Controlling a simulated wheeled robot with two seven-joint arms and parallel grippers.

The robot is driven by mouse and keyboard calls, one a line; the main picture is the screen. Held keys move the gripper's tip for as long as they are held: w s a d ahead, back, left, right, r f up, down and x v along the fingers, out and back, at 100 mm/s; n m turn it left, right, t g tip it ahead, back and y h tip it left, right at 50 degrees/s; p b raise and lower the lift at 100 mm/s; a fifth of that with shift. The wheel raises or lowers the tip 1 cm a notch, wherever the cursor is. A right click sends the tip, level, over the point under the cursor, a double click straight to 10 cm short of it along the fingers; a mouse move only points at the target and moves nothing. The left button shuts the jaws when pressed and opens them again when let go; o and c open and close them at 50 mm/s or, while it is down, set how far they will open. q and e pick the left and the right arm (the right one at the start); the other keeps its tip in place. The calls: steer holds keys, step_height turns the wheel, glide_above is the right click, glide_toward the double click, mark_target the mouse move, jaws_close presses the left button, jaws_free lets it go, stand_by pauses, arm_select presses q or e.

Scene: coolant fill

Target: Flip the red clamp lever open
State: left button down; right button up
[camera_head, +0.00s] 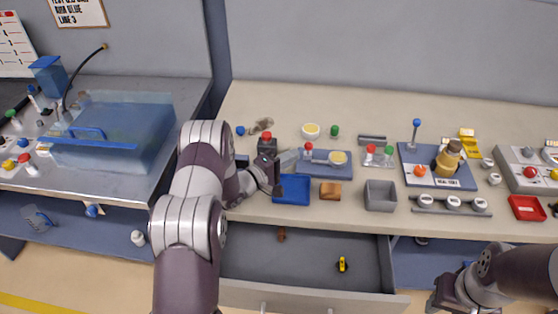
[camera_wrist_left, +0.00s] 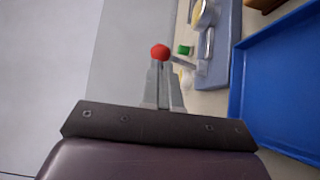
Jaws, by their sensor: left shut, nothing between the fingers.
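A clamp with a red ball-tipped lever (camera_head: 308,146) stands on a small blue-grey fixture plate (camera_head: 325,169). A round cream-topped part (camera_head: 338,157) sits on the same plate. In the left wrist view the red knob (camera_wrist_left: 159,51) shows just at the fingertips, and the fixture (camera_wrist_left: 218,55) lies to its right. My left gripper (camera_head: 291,158) is shut and empty, close to the left of the lever; I cannot tell whether it touches the knob. My right gripper (camera_head: 449,292) is low at the bottom right, its fingers not clear.
A grey bin (camera_head: 380,196) and a blue-based station (camera_head: 413,178) are to the right. An open drawer (camera_head: 300,262) juts out below the bench.

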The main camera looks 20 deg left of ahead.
mark_target(308, 149)
arm_select(q)
steer(key=shift+x, duration=1.15)
steer(key=shift+w+d, duration=0.1)
steer(key=shift+w, duration=0.25)
